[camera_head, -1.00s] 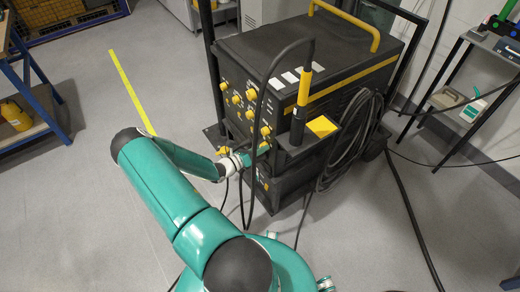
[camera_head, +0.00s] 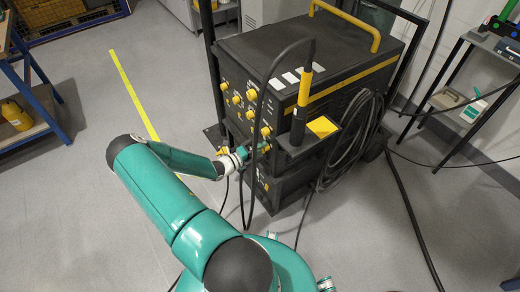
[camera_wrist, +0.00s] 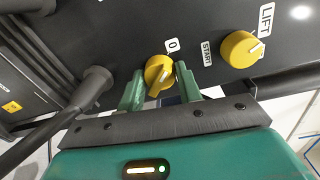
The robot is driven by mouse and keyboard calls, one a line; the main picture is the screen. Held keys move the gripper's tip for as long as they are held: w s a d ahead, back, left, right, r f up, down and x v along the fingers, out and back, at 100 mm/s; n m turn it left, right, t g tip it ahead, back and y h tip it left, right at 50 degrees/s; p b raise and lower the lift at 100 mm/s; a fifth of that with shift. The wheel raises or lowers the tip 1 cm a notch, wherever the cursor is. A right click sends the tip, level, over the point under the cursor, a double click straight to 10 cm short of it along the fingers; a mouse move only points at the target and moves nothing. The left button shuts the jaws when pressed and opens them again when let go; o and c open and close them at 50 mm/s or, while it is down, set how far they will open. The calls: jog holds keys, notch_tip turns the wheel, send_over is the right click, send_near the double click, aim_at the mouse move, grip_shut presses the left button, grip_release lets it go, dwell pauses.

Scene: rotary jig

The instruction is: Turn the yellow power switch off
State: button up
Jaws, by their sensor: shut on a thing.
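A yellow rotary switch (camera_wrist: 157,72) sits on the dark front panel in the wrist view, with a white "0" label (camera_wrist: 171,45) just above it. My gripper (camera_wrist: 160,76) has one green finger on each side of this switch and is shut on it. The switch's grip ridge stands between the fingers, and its lower part is close to my gripper's dark front edge. In the head view my gripper (camera_head: 251,155) is at the lower front of the black machine (camera_head: 300,65), and the held switch cannot be made out clearly there.
A second yellow knob (camera_wrist: 240,48) with "START" and "LIFT" labels is to the right in the wrist view. A black cable (camera_head: 252,120) hangs in front of the panel, close to my gripper. A yellow-topped torch (camera_head: 304,90) stands at the machine's corner.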

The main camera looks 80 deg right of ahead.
dwell(0.3)
jog(key=o, duration=1)
jog(key=shift+w, duration=0.1)
jog(key=v, duration=1.3)
jog(key=shift+w+a+r, duration=0.1)
jog(key=shift+w+a, duration=0.15)
jog(key=shift+a, duration=0.05)
